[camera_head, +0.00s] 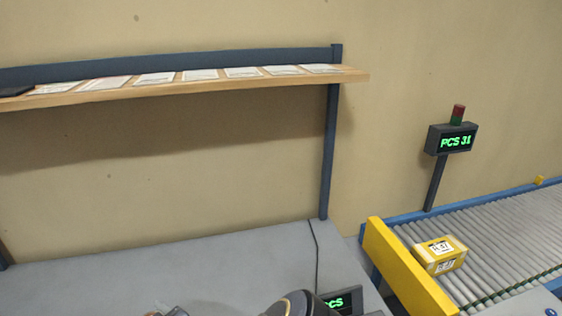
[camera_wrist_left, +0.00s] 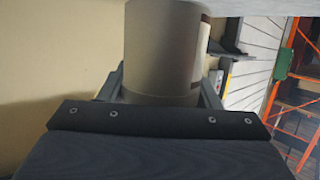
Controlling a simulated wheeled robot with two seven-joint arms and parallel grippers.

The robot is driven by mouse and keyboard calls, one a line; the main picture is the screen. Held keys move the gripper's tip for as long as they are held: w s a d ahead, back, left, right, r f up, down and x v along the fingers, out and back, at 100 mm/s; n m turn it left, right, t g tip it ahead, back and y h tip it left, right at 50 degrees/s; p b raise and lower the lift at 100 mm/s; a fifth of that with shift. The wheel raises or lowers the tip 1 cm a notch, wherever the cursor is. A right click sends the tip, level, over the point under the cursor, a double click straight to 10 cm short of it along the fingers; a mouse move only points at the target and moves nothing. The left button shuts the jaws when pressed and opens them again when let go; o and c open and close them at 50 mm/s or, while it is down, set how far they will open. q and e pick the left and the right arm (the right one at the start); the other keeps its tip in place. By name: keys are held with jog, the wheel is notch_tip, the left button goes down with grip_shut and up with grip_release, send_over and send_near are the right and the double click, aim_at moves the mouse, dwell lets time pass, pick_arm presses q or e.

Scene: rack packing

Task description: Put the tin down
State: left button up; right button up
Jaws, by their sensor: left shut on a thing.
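The tin (camera_wrist_left: 160,45) is a plain grey-beige cylinder with a label edge on its right side in the left wrist view. My left gripper (camera_wrist_left: 162,88) is shut on it, with one dark finger on each side. The tin's top end in this view is cut off by the frame edge, and its lower part is hidden behind the gripper body. I cannot tell whether the tin touches a surface. The head view does not clearly show the tin; only partial dark, rounded shapes show at its bottom edge. My right gripper is not in view.
A grey bench top (camera_head: 180,265) lies below a wooden shelf (camera_head: 200,83) with several papers. A blue post (camera_head: 328,150) and a cable stand at the bench's right. A small display (camera_head: 340,301) sits at the front. Right of it, a roller conveyor (camera_head: 500,240) carries a yellow box (camera_head: 439,255).

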pick_arm(q)
jog(key=w+d+f+m+t+h, duration=0.4)
jog(key=w+d+m+t+h, duration=0.2)
jog(key=w+d+m+h, duration=0.5)
jog(key=shift+h, duration=0.6)
jog(key=s+f, duration=0.4)
jog(key=f, duration=0.1)
jog(key=shift+s+a, duration=0.15)
jog(key=shift+s, duration=0.2)
